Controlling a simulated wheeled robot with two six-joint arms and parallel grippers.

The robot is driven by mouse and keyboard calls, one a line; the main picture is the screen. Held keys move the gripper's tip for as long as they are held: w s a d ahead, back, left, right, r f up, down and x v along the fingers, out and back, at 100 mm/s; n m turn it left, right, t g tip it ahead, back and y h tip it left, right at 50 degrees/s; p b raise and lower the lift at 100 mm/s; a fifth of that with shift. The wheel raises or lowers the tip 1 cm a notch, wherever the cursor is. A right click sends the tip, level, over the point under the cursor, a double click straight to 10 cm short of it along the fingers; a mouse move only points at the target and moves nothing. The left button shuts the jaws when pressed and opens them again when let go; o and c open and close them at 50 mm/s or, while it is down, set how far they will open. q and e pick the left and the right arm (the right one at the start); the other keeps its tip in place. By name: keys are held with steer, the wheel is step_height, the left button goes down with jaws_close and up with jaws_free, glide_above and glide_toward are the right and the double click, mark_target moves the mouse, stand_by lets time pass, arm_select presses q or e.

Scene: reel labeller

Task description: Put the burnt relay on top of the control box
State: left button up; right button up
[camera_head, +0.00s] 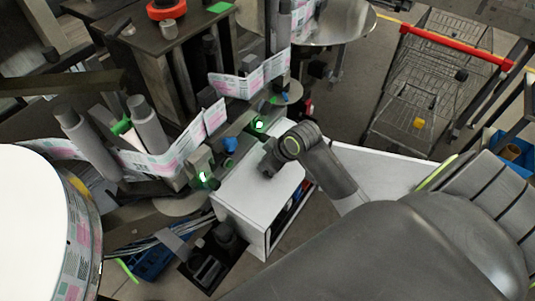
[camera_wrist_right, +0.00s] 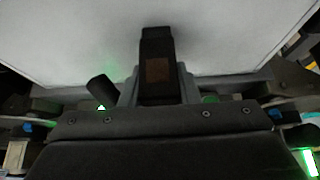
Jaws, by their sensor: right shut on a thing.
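The control box (camera_head: 252,194) is a white box with an open front side, in the middle of the head view. Its pale flat top (camera_wrist_right: 85,45) fills the upper part of the right wrist view. My right gripper (camera_head: 267,166) is over the top of the box, near its back edge. In the right wrist view the gripper (camera_wrist_right: 158,88) is shut on the burnt relay (camera_wrist_right: 156,45), a dark block with a brown scorched patch. The relay is over the white top; I cannot tell whether it touches. In the head view I cannot make out the relay. My left gripper is not in view.
A label web (camera_head: 160,163) with green-lit units runs behind and left of the box. A large white reel (camera_head: 35,215) stands at the left. A wire cart (camera_head: 430,80) with a red handle stands at the back right. The box top's front part is clear.

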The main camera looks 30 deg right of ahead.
steer(key=shift+f, duration=0.2)
steer(key=o, duration=1.1)
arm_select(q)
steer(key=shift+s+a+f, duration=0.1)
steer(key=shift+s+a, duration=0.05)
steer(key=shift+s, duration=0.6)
arm_select(e)
steer(key=shift+r, duration=0.45)
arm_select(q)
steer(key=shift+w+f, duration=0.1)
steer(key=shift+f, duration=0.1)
arm_select(e)
steer(key=v, duration=1.1)
steer(key=shift+s+r, duration=0.2)
steer(key=shift+r, duration=0.05)
